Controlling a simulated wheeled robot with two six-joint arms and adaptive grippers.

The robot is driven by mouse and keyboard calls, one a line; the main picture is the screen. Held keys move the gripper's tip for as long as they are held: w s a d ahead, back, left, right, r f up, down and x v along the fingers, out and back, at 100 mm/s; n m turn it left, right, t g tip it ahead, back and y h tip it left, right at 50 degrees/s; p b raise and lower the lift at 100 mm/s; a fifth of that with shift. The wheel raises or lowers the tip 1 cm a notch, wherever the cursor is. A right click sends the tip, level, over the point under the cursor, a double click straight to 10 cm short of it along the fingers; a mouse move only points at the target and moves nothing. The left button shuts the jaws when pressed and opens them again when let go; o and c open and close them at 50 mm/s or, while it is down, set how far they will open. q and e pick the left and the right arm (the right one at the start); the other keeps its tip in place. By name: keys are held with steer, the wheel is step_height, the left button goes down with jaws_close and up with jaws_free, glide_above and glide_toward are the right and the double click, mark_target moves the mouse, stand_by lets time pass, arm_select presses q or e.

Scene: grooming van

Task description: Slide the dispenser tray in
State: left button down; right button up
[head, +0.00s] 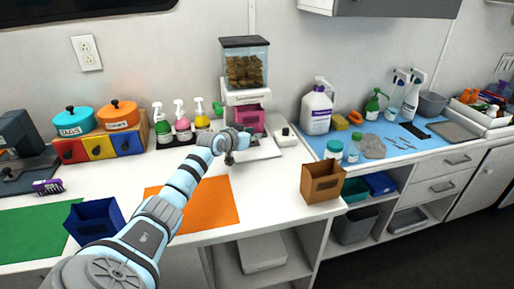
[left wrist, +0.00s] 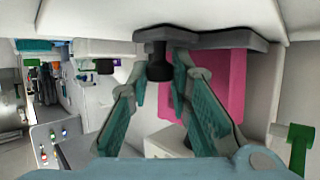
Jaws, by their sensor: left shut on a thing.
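The white dispenser (head: 247,97) stands against the back wall, with a clear bin of brown pieces on top. A pink part (head: 249,120) fills its lower opening, and it also shows in the left wrist view (left wrist: 228,90). A flat pale tray (head: 265,153) sticks out at the dispenser's foot. My left gripper (head: 230,157) is in front of the dispenser. In the left wrist view, its teal-padded fingers (left wrist: 160,80) are closed about a black knob (left wrist: 158,50) on a dark grey bar (left wrist: 215,41). The knob appears to be the tray's handle. My right gripper is out of view.
Pump bottles (head: 182,124) stand left of the dispenser. A small white box (head: 285,135) is close on its right. An orange mat (head: 212,204) lies in front, under my left arm. A brown box (head: 322,182) stands at the counter's front edge.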

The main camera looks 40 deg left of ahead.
arm_select(q)
steer(key=shift+a+r, duration=0.2)
steer(key=c, duration=1.7)
jaws_free()
steer(key=shift+o, duration=1.2)
steer(key=shift+s+a, duration=0.1)
steer(key=shift+s, duration=0.05)
steer(key=shift+d, duration=0.2)
